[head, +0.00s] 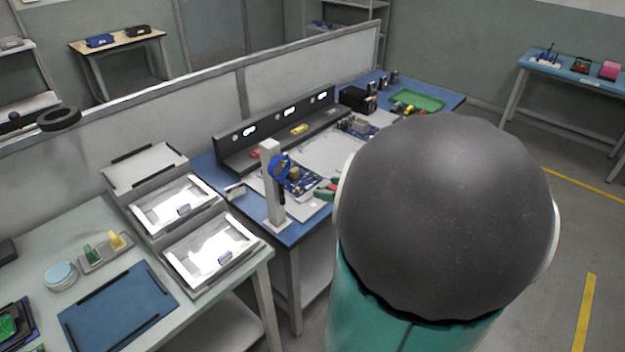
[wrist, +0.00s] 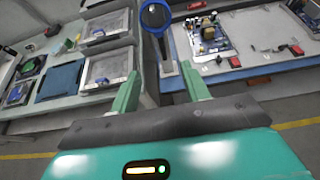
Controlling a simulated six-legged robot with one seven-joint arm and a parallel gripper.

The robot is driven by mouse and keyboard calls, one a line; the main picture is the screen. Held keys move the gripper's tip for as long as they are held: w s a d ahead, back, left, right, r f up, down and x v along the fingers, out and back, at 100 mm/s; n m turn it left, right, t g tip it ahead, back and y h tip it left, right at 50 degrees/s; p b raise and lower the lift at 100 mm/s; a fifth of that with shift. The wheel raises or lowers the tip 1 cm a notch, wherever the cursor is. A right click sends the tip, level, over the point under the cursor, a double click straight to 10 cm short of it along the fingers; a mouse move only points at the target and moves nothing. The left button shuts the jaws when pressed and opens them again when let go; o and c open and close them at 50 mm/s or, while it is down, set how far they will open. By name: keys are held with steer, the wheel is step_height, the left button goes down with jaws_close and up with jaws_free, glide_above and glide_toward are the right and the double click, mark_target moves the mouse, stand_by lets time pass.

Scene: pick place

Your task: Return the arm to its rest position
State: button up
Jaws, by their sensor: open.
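My gripper (wrist: 163,92) shows in the wrist view with its two green fingers spread apart. It is open, and nothing is held between the fingers. Beyond the fingers stands a grey post with a round blue-rimmed head (wrist: 155,15), at the edge of the blue-topped bench. In the head view my arm, a large dark rounded joint on a teal link, fills the right of centre and hides part of the bench and floor.
The blue bench (head: 205,165) carries circuit boards, tools and a green tray (head: 417,99). A pale bench (head: 85,225) on the left holds stacked grey trays (head: 210,250) and a blue mat (head: 118,308). A partition (head: 205,95) runs behind. Floor at right is open.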

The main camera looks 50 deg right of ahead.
steer(key=shift+s, duration=0.15)
steer(key=w+a+r+n+g+y, duration=0.1)
steer(key=a+n+g+y, duration=0.15)
steer(key=a+n, duration=0.65)
steer(key=w+a+r+n+g+y, duration=0.1)
steer(key=w+a+n+g+y, duration=0.15)
steer(key=a+n, duration=0.6)
steer(key=s+a+r+n+g+h, duration=0.1)
steer(key=s+a+n+h, duration=0.1)
steer(key=a+n, duration=0.5)
steer(key=s+a+r+n+g+h, duration=0.1)
steer(key=s+a+n, duration=0.4)
steer(key=n, duration=0.6)
steer(key=shift+s+a+r+h, duration=0.15)
steer(key=shift+a+r+h, duration=0.6)
steer(key=shift+a+h, duration=0.3)
steer(key=shift+d, duration=0.1)
